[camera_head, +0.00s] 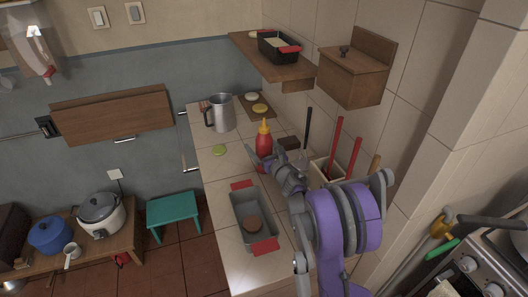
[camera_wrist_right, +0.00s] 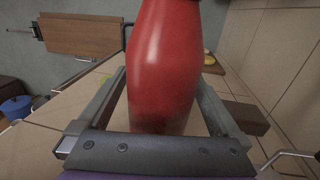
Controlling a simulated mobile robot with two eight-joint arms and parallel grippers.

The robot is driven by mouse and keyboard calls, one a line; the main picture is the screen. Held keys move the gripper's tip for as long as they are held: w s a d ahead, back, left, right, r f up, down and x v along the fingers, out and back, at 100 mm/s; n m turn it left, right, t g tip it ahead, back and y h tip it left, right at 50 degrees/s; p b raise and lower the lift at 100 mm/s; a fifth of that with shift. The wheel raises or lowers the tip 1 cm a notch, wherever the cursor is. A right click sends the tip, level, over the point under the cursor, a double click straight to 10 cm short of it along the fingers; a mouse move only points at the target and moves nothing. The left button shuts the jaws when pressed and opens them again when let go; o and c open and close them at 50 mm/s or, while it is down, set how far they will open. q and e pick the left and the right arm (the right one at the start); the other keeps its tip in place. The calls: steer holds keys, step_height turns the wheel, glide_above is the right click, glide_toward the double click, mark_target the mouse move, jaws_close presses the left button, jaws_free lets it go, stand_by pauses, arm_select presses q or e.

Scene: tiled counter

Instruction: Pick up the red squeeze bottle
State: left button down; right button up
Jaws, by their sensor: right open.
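The red squeeze bottle (camera_head: 264,145) stands upright on the tiled counter (camera_head: 226,178) and has a yellow nozzle. My right gripper (camera_head: 260,162) is low at the bottle's near side. In the right wrist view the red bottle (camera_wrist_right: 165,65) fills the middle, between the two fingers of my right gripper (camera_wrist_right: 162,92). The fingers are open, one on each side of the bottle. A gap shows on the left side; on the right the finger looks close, and I cannot tell whether it touches. The bottle's top is cut off there. My left gripper is not in view.
A grey tray with red handles (camera_head: 251,219) lies nearer on the counter. A metal jug (camera_head: 221,113) and a board with round pieces (camera_head: 262,110) stand behind the bottle. A utensil holder (camera_head: 323,172) stands to the right by the wall. A green slice (camera_head: 219,150) lies left.

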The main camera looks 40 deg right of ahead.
mark_target(263, 125)
jaws_close()
stand_by(0.5)
steer(key=shift+r, duration=0.1)
step_height(263, 125, up, 10)
steer(key=shift+f+p, duration=0.1)
steer(key=shift+p, duration=0.25)
steer(key=c, duration=0.6)
jaws_free()
steer(key=shift+c, duration=1.2)
